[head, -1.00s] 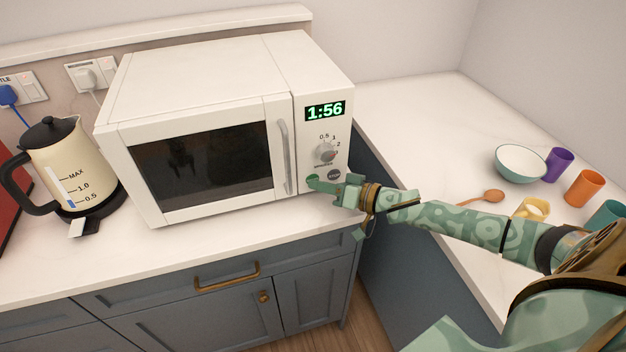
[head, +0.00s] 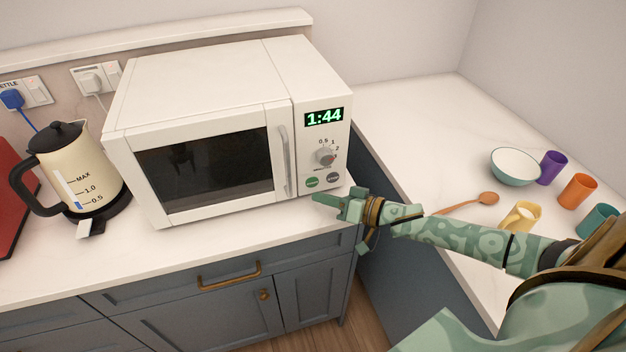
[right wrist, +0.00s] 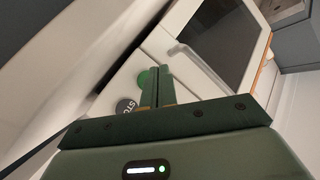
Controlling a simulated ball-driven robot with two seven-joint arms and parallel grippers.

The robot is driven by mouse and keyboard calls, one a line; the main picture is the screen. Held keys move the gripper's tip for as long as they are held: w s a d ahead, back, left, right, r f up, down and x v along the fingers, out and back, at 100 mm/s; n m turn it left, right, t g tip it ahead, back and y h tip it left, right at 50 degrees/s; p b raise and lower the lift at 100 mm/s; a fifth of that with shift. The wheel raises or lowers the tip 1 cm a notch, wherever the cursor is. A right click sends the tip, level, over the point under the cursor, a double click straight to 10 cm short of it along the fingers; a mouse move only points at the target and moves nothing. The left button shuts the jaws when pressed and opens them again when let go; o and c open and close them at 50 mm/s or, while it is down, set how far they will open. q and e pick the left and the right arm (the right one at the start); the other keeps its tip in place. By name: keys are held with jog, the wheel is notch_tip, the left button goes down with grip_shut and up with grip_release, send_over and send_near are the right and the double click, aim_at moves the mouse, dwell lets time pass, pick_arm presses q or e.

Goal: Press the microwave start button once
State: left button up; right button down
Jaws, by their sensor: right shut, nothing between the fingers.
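The white microwave (head: 210,125) stands on the counter with its door shut. Its display (head: 324,116) reads 1:44 in green. Below the dial (head: 326,157) are a green button (head: 312,182) and a grey button (head: 334,178). My left gripper is not in view.
A cream kettle (head: 80,170) stands left of the microwave, by a red object (head: 10,210). On the right counter are a bowl (head: 515,167), a wooden spoon (head: 480,200), a yellow mug (head: 521,217) and several coloured cups. The counter strip before the microwave is clear.

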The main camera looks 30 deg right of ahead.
jog(key=shift+s+a+r+p, duration=0.1)
jog(key=shift+s+a+p, duration=0.1)
jog(key=shift+s+p, duration=0.45)
jog(key=shift+s+a+r+p, duration=0.15)
jog(key=shift+s+p, duration=0.15)
jog(key=shift+s, duration=0.55)
jog(key=shift+s+f, duration=0.15)
